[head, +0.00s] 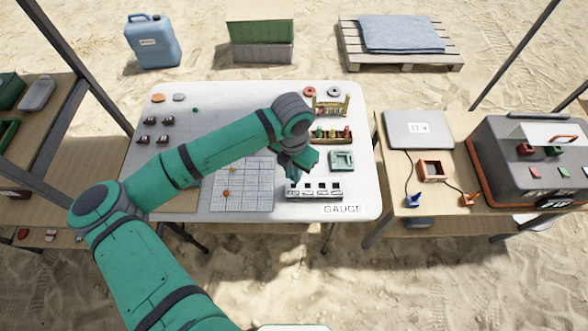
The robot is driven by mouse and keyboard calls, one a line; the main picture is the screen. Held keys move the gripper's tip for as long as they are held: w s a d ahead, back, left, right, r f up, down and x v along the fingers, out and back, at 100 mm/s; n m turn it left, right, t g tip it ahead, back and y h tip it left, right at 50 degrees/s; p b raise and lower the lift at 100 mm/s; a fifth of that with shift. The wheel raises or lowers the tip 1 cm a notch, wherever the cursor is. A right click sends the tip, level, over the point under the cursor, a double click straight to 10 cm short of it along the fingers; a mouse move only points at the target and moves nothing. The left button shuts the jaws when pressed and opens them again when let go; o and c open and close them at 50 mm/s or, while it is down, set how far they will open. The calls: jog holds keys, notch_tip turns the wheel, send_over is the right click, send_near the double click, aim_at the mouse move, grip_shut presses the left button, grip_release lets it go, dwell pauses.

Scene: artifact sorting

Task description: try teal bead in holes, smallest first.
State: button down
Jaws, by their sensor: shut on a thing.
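My gripper (303,172) is just above and behind the left part of the gauge block (314,194), at the table's front right. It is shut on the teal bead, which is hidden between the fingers. The gauge block is a pale bar with a row of dark openings, and the word GAUGE is printed on the table beside it. The hole sizes are too small to tell from here. A small green bead (195,110) lies apart at the table's back left.
Right of my gripper is a teal square tray (342,160). Behind it stand racks with small coloured pieces (331,134). A gridded sheet (240,190) with orange beads lies left. Several dark pieces (150,121) sit far left. A side table (400,175) adjoins right.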

aim_at(292, 177)
jog(key=shift+w+f, duration=0.1)
jog(key=shift+f, duration=1.3)
jog(key=shift+a+f, duration=0.1)
jog(key=shift+f, duration=0.4)
jog(key=shift+d, duration=0.2)
jog(key=shift+a, duration=0.2)
jog(key=shift+d+f, duration=0.15)
dwell(0.5)
jog(key=c, duration=1.3)
grip_release()
jog(key=shift+o, duration=0.2)
